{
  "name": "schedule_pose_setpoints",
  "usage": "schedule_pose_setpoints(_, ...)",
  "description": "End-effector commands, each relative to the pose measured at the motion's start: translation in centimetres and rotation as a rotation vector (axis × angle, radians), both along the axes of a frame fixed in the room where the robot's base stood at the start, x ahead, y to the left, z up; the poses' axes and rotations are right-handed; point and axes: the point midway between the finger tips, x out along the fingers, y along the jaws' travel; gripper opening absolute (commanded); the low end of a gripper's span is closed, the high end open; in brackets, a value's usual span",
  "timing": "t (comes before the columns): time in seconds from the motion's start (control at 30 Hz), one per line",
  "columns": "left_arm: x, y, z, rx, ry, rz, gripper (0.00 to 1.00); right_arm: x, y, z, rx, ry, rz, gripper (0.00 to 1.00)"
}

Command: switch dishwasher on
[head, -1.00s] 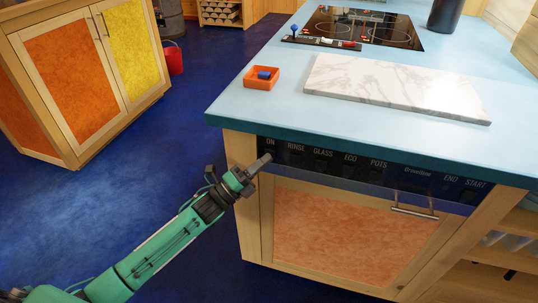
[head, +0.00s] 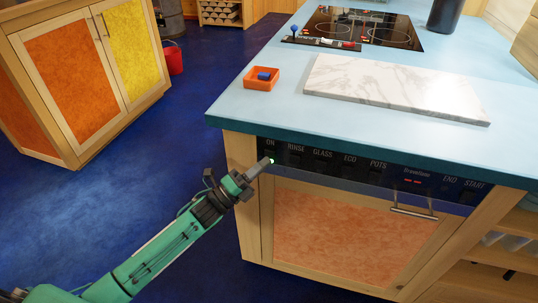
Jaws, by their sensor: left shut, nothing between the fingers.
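The dishwasher has an orange-panelled door (head: 340,232) under the light blue counter. Its black control strip (head: 335,168) carries the labels ON, RINSE, GLASS, ECO, POTS, END and START. A green light (head: 271,160) glows just below ON, and a red display (head: 412,181) is lit under the brand name. My left gripper (head: 262,165) is shut and empty, its fingertips right at the ON button, which they partly hide. I cannot tell whether they touch it. My right gripper is not in view.
The counter (head: 240,110) overhangs the control strip. On it are a marble slab (head: 390,88), an orange tray (head: 261,84) with a blue item, and a black hob (head: 365,27). A bar handle (head: 414,214) sticks out from the door. The blue floor at left is open.

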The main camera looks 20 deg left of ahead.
Motion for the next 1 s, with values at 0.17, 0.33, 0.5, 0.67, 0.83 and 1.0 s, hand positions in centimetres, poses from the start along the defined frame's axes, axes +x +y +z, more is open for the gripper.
schedule_pose_setpoints(0.17,-0.7,0.0,0.0,-0.001,0.002,0.0,0.0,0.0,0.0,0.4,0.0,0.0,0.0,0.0)
schedule_pose_setpoints(0.33,-2.4,0.1,0.1,-0.002,0.003,0.0,0.0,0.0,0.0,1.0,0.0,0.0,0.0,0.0)
schedule_pose_setpoints(0.5,-4.2,0.1,0.1,-0.001,0.003,-0.001,0.0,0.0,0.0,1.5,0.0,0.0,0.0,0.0)
schedule_pose_setpoints(0.67,-5.5,0.2,0.1,-0.001,0.001,-0.001,0.0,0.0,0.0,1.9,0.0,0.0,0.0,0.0)
schedule_pose_setpoints(0.83,-6.0,0.2,0.0,0.0,0.0,0.0,0.0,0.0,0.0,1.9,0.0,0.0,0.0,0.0)
schedule_pose_setpoints(1.0,-6.0,0.2,0.0,0.0,0.0,0.0,0.0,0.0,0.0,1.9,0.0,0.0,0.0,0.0)
